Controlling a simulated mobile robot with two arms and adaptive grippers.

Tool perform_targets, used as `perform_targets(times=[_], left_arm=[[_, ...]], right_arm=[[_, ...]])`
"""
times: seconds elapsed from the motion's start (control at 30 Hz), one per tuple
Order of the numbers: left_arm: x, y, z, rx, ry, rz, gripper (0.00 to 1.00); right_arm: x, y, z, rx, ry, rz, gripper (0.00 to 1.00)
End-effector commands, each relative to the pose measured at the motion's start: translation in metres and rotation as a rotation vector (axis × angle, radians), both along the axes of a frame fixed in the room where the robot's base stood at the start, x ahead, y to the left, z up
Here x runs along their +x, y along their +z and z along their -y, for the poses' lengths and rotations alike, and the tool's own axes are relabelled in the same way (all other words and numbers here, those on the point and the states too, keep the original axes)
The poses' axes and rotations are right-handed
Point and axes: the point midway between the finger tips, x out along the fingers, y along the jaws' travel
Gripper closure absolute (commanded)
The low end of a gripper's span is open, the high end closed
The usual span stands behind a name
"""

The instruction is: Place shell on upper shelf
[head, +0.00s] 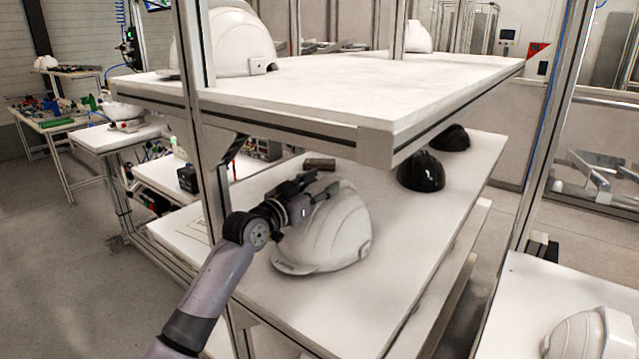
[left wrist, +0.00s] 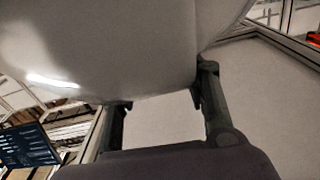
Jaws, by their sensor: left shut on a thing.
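A white helmet shell (head: 335,235) is at the lower shelf (head: 400,235), dome up; I cannot tell whether it rests on the surface or is slightly raised. My left gripper (head: 305,192) is shut on its left upper side. In the left wrist view the shell (left wrist: 100,50) fills the top of the picture, and the fingers of the left gripper (left wrist: 160,105) reach its edge. The upper shelf (head: 340,85) is above and behind the shell. It holds a white helmet (head: 235,40) at left and another (head: 417,37) at the far side. My right gripper is not in view.
Two black helmets (head: 421,172) (head: 453,138) stand on the lower shelf at right. A metal post (head: 205,150) is close to my left arm. Another white helmet (head: 585,335) sits at bottom right. The middle of the upper shelf is bare.

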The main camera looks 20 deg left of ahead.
Motion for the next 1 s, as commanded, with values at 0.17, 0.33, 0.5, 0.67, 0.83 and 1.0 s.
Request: perform_targets(times=[0.17, 0.33, 0.5, 0.67, 0.83, 1.0], left_arm=[[0.000, 0.001, 0.000, 0.000, 0.000, 0.004, 1.00], [0.000, -0.001, 0.000, 0.000, 0.000, 0.000, 0.49], [0.000, -0.001, 0.000, 0.000, 0.000, 0.000, 0.38], [0.000, -0.001, 0.000, 0.000, 0.000, 0.000, 0.37], [0.000, 0.001, 0.000, 0.000, 0.000, 0.001, 0.37], [-0.015, -0.002, -0.006, 0.003, 0.000, 0.001, 0.37]], right_arm=[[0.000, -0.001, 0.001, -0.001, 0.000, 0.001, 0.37], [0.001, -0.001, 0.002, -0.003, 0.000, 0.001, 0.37], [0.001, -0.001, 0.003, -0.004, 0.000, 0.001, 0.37], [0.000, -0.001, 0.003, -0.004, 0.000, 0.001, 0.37], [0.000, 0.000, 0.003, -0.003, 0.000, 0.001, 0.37], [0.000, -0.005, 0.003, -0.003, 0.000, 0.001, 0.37]])
